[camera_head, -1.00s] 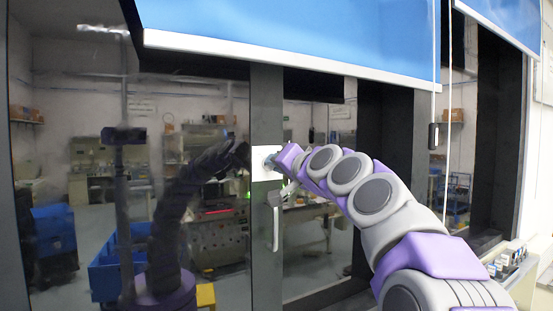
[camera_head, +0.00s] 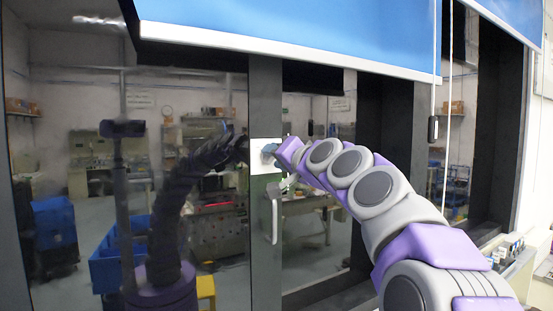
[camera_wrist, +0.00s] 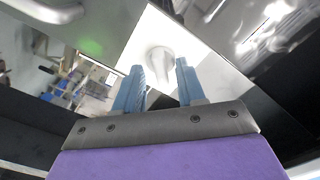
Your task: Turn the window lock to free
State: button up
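The window lock shows in the wrist view as a white rounded knob (camera_wrist: 160,62) on a white plate (camera_wrist: 205,48). In the head view the white plate (camera_head: 257,164) sits on the dark window frame post, with the knob largely hidden by my gripper (camera_head: 272,150). In the wrist view my gripper (camera_wrist: 159,68) has its two blue fingers apart, one to each side of the knob's lower end. Gaps show between the fingers and the knob, and I cannot tell whether either touches it.
A light window handle (camera_head: 275,218) hangs on the post just below the lock plate. A blue blind (camera_head: 290,30) with a white bottom bar hangs above. Dark glass left of the post reflects my arm. A pull cord (camera_head: 433,130) hangs to the right of my arm.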

jog(key=v, duration=1.7)
jog(key=shift+d+b, duration=0.2)
jog(key=shift+b, duration=0.25)
